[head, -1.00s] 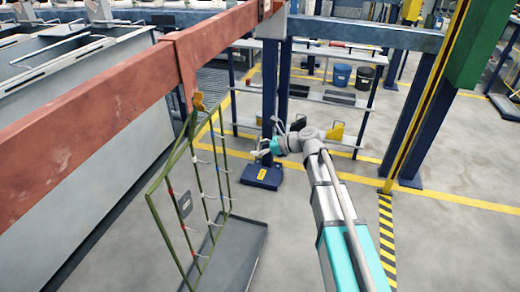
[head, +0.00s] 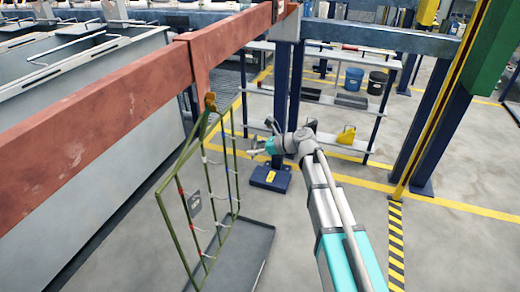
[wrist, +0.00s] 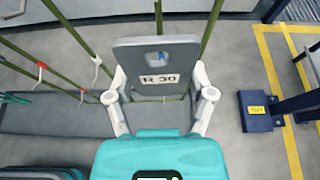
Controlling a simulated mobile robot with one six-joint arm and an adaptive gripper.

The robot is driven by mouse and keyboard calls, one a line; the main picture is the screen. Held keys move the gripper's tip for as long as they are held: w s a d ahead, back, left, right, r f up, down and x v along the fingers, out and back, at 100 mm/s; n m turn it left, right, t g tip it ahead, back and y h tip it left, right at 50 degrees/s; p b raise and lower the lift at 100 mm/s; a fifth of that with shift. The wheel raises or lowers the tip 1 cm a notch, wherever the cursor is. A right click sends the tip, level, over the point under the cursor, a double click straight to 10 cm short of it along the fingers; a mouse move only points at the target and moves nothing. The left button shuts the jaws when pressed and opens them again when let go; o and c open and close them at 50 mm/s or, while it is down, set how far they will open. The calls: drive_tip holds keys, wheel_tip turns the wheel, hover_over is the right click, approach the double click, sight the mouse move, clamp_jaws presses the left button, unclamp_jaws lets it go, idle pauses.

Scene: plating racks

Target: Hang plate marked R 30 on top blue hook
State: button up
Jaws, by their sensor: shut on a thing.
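The grey plate marked R 30 (wrist: 150,95) is upright between the fingers of my gripper (wrist: 160,103) in the wrist view. My gripper is shut on it. A red-marked hook (wrist: 41,67) shows at left in the wrist view. In the head view my gripper (head: 254,148) is just right of the rack; the held plate is hard to make out there.
Another grey plate (head: 194,203) hangs on the rack. A grey tray (head: 258,238) lies on the floor below it. The red beam (head: 100,92) crosses above. A blue column foot (head: 270,179) and shelves (head: 310,98) stand beyond my gripper.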

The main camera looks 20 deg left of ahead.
drive_tip(key=shift+w+a+f, duration=0.1)
drive_tip(key=shift+a+f, duration=0.05)
drive_tip(key=shift+a, duration=1.8)
drive_tip(key=shift+a, duration=1.05)
drive_tip(key=shift+a+f+b, duration=0.65)
drive_tip(key=shift+a+b, duration=0.1)
drive_tip(key=shift+b, duration=0.05)
idle(1.0)
idle(0.4)
drive_tip(key=o, duration=1.2)
drive_tip(key=f+v, duration=0.1)
drive_tip(key=v, duration=0.3)
drive_tip(key=p+v, duration=0.1)
drive_tip(key=v, duration=0.3)
drive_tip(key=d+f+p+v, duration=0.1)
drive_tip(key=v, duration=0.3)
drive_tip(key=shift+w+d+f, duration=0.1)
drive_tip(key=shift+d+f, duration=0.15)
